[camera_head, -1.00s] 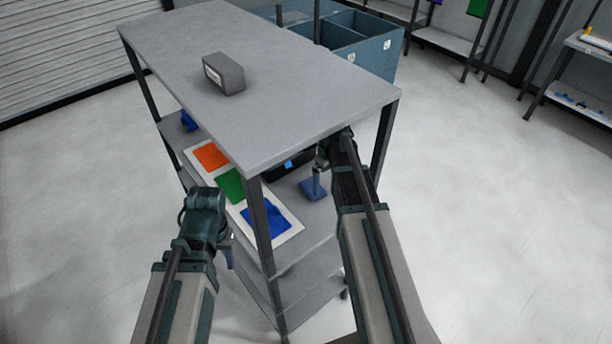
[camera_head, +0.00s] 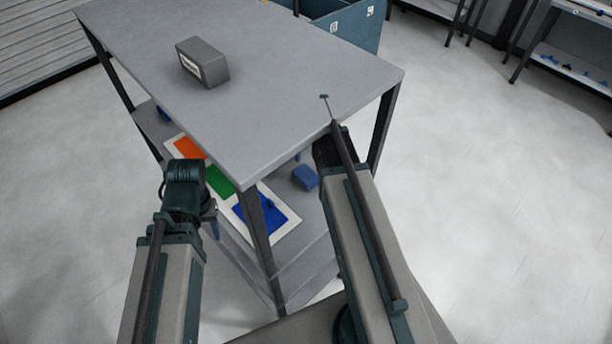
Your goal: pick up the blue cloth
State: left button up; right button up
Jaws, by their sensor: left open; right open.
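A small folded blue block-like piece (camera_head: 305,177), which looks like the blue cloth, lies on the shelf under the grey tabletop. A flat blue patch (camera_head: 262,214) lies on a white board on the same shelf, with a small darker blue bit on it. My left gripper (camera_head: 211,214) is open, mostly hidden behind its wrist, left of the board and apart from the blue piece. My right arm reaches up to the right of the blue piece. Its gripper is hidden behind the arm and tabletop edge.
The grey tabletop (camera_head: 250,110) overhangs the shelf and carries a dark grey box (camera_head: 202,62). A table leg (camera_head: 261,235) stands between my arms. The white board also has orange (camera_head: 188,147) and green (camera_head: 220,182) patches. Floor to the right is clear.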

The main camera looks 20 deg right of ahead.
jog(key=b, duration=0.8)
send_over(309, 176)
notch_tip(309, 176, down, 9)
jog(key=shift+w+r, duration=0.1)
jog(key=shift+r, duration=0.1)
notch_tip(309, 176, down, 5)
jog(key=b, duration=0.5)
jog(key=shift+f, duration=0.1)
jog(key=shift+c, duration=0.4)
jog(key=c, duration=1.1)
